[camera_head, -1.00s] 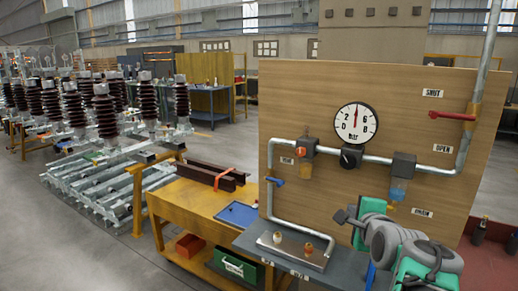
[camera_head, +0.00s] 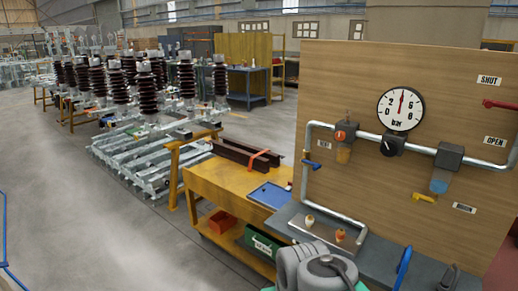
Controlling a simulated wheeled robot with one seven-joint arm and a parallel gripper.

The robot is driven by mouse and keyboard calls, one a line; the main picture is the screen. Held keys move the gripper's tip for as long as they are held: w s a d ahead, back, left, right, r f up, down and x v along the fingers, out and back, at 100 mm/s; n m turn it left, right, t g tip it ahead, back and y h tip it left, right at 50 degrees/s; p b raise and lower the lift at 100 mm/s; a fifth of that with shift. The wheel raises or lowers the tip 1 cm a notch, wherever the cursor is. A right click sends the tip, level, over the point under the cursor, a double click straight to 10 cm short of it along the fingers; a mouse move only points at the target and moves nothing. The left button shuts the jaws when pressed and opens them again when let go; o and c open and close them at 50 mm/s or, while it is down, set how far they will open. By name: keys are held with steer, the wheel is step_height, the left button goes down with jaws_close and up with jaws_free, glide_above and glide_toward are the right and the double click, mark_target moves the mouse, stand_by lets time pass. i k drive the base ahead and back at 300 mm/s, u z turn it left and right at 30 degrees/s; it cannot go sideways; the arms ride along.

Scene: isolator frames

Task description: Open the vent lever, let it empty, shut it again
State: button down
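A small blue lever (camera_head: 309,163) sits on the left upright pipe of the wooden board, just below a small label (camera_head: 323,144) too small to read. I take it for the vent lever; it sticks out sideways from the pipe. A round bar gauge (camera_head: 400,109) on the board has its needle pointing almost straight up, between the 2 and the 6. My grey arm links show at the bottom centre, well below the blue lever. I cannot make out my gripper's fingers.
A red lever (camera_head: 500,105) is at the right edge by SHUT and OPEN labels. A yellow lever (camera_head: 425,198) hangs under the right bowl.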

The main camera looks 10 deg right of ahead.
mark_target(303, 160)
steer(key=z, duration=0.1)
steer(key=k, duration=0.35)
steer(key=u, duration=0.65)
steer(key=i, duration=1.15)
steer(key=u, duration=0.4)
